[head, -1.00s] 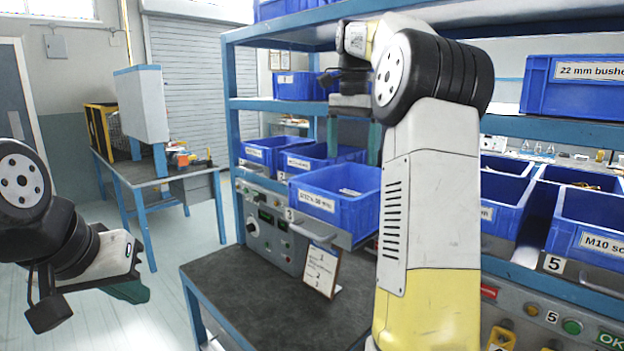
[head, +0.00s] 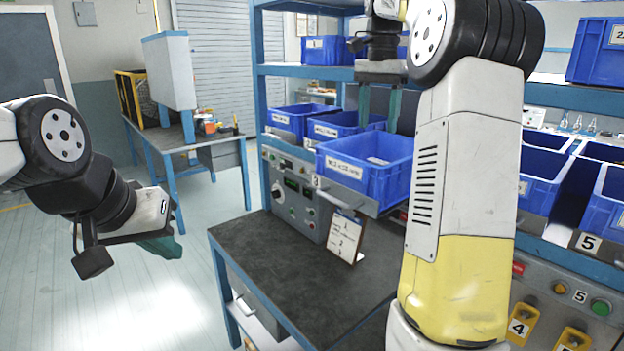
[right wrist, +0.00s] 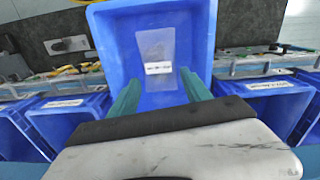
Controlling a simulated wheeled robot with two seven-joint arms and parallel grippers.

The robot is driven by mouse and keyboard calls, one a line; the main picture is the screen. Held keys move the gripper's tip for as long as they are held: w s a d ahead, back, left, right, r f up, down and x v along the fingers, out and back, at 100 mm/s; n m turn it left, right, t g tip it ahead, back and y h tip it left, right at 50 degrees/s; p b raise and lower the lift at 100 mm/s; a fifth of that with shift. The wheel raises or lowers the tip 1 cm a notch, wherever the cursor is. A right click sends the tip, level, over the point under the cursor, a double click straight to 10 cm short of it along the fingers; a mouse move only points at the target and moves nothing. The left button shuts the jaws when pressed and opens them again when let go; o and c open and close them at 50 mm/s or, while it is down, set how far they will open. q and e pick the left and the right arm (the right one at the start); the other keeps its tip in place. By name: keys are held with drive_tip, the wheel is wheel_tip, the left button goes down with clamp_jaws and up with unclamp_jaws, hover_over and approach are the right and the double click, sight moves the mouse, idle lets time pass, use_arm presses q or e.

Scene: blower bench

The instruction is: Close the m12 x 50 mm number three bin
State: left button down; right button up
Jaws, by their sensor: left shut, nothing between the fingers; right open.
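The number three bin (head: 365,170) is a blue open-topped bin, jutting out past the bins beside it over the bench. Its white front label (head: 345,168) is too small to read surely, and a "3" tag (head: 317,181) is at its lower left. My right gripper (head: 378,127) is open, fingers pointing down at the bin's back part. In the right wrist view, the same bin (right wrist: 112,42) fills the centre, with a labelled clear bag (right wrist: 156,45) inside and the open fingers over it. My left gripper (head: 165,245) is shut and empty, away left over the floor.
More blue bins stand on the rack left (head: 290,120) and right (head: 545,170) of it. A sign (head: 345,237) stands on the dark bench (head: 285,265) below. A control panel (head: 292,195) sits behind. Floor space is clear at left.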

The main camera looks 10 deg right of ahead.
drive_tip(key=a+n, duration=0.4)
drive_tip(key=n, duration=0.1)
drive_tip(key=a+f+n, duration=0.1)
drive_tip(key=n, duration=0.2)
drive_tip(key=shift+s+a+h, duration=0.1)
drive_tip(key=shift+a+h, duration=0.2)
drive_tip(key=shift+a, duration=0.1)
drive_tip(key=c, duration=1.1)
drive_tip(key=a+n, duration=0.2)
drive_tip(key=n, duration=0.1)
drive_tip(key=a+n, duration=0.1)
drive_tip(key=n, duration=0.2)
drive_tip(key=s+a+f+n, duration=0.1)
drive_tip(key=a+n, duration=0.1)
drive_tip(key=n, duration=0.1)
drive_tip(key=shift+a+h, duration=0.35)
drive_tip(key=shift+h, duration=0.05)
clamp_jaws()
drive_tip(key=s+a+f+n+t+h, duration=0.15)
drive_tip(key=s+a+n, duration=0.25)
drive_tip(key=a+n, duration=0.95)
drive_tip(key=w+d+f+n, duration=0.3)
drive_tip(key=d+f+n, duration=0.1)
drive_tip(key=d+f, duration=0.5)
drive_tip(key=shift+w+d+f, duration=0.2)
drive_tip(key=shift+w+f, duration=0.15)
drive_tip(key=shift+f, duration=0.25)
